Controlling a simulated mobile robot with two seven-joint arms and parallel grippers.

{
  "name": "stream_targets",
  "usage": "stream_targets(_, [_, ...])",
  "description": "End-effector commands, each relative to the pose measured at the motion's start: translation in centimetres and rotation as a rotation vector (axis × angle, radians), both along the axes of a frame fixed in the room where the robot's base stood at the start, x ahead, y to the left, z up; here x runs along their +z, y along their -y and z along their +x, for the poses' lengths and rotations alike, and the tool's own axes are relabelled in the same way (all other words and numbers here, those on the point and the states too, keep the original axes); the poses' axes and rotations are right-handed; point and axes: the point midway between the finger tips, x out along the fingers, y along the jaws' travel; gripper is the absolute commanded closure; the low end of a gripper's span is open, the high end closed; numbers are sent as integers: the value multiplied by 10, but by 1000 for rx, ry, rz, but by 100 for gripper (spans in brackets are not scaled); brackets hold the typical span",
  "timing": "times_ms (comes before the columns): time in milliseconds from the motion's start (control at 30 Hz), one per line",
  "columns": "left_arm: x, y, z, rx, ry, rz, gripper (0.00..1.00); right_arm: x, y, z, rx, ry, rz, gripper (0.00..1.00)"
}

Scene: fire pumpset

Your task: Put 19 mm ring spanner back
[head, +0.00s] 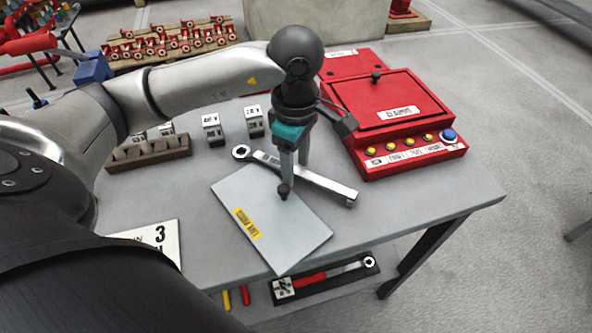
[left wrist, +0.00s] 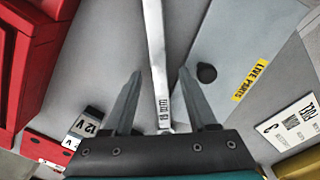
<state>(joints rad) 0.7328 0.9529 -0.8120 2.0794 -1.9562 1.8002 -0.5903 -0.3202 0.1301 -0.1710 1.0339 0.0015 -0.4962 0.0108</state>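A long silver ring spanner (head: 325,183) lies on the grey table, its ring end at the left. In the left wrist view its shaft (left wrist: 155,50) runs between my fingers, with a small dark marking I cannot read surely. My left gripper (head: 295,172) points down over the spanner. In the left wrist view the gripper (left wrist: 160,74) is open, one finger on each side of the shaft with gaps. I cannot tell its exact height above the table. My right gripper is not in view.
A grey plate (head: 250,200) with a black knob and yellow label lies beside the spanner. A red control box (head: 385,120) stands at right. Small labelled blocks (head: 212,130) stand behind. A red-handled tool lies in a black holder (head: 320,290) on the lower shelf.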

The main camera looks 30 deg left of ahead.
Motion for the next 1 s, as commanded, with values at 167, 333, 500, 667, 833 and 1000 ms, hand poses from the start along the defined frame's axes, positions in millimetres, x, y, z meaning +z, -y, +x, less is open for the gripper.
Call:
stream_targets(167, [0, 0, 0, 0, 0, 0, 64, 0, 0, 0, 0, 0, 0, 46])
stream_targets(333, [0, 0, 0, 0, 0, 0, 83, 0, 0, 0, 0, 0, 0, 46])
stream_targets(500, [0, 0, 0, 0, 0, 0, 100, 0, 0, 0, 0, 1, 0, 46])
stream_targets(667, [0, 0, 0, 0, 0, 0, 100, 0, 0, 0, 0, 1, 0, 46])
stream_targets(833, [0, 0, 0, 0, 0, 0, 100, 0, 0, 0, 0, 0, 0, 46])
stream_targets(1000, [0, 0, 0, 0, 0, 0, 100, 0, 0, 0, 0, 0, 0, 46])
